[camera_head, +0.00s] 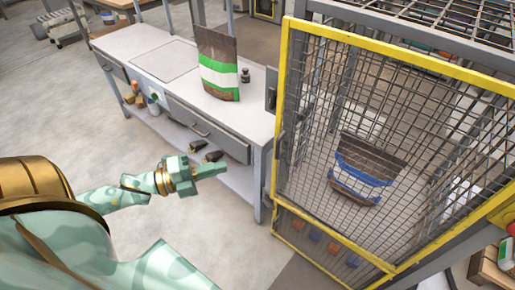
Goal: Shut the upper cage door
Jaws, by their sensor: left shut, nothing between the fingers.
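The upper cage door (360,41) is a large panel of dark wire mesh in a yellow frame. It takes up the right of the head view. I cannot tell from this angle whether it sits flush with its frame or slightly apart. My left gripper (213,168) is shut and empty, in the air left of the cage and in front of the workbench. It is clear of the door and points toward it. My right gripper is not in view.
A brown bag with a blue band (362,168) shows behind the mesh. A grey workbench (255,112) adjoins the cage's left side, with a green-and-white bag (219,70) on top. A lower yellow-framed panel (315,241) sits below the door. The floor at lower left is open.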

